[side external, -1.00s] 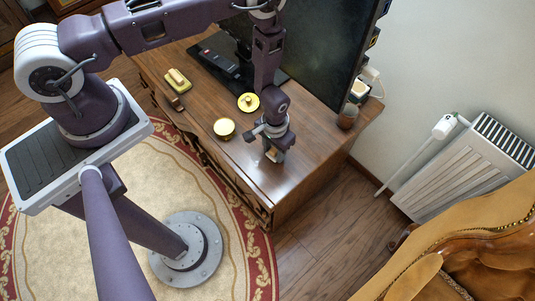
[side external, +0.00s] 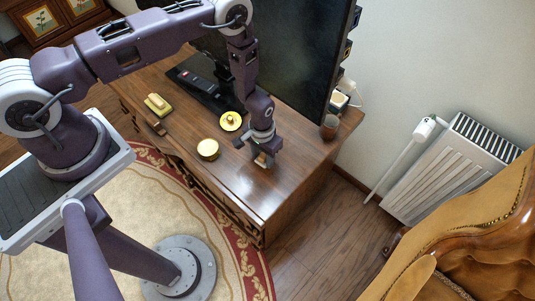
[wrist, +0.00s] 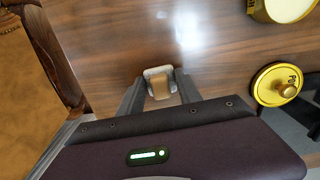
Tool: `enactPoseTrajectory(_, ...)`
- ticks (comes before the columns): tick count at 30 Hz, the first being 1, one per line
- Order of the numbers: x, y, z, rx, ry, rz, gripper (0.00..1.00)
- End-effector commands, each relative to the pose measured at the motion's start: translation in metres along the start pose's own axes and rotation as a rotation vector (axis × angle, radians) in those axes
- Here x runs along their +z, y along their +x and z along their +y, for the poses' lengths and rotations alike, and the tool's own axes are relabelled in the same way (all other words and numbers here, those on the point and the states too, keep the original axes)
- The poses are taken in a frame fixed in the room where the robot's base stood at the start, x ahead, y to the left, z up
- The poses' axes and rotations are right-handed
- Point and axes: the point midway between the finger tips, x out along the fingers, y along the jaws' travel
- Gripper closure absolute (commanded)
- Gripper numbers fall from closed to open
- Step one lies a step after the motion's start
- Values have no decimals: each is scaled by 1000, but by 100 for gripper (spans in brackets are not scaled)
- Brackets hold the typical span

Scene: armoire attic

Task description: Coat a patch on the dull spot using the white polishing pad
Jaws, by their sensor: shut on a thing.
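My gripper (side external: 263,158) is over the front right part of the wooden cabinet top, low to the surface. It is shut on the wooden handle of the white polishing pad (wrist: 157,72). In the wrist view my gripper (wrist: 160,92) has one finger on each side of the handle. The pad's pale base shows beneath it, at or close to the wood; contact is not clear. I cannot make out the dull spot. A bright reflection lies on the wood just beyond the pad in the wrist view.
An open yellow tin (side external: 208,149) and its yellow lid (side external: 231,121) sit left of my gripper. A yellow pad with a wooden handle (side external: 158,104) is farther left. A television (side external: 290,55), remote (side external: 197,82) and brown cup (side external: 330,129) stand behind. The cabinet's front right corner is clear.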

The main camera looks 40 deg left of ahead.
Motion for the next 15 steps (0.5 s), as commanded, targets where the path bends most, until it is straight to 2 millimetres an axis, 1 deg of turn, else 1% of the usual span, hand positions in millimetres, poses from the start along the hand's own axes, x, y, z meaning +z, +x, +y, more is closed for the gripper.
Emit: enactPoseTrajectory(15,48,0,-4,0,0,-2,97)
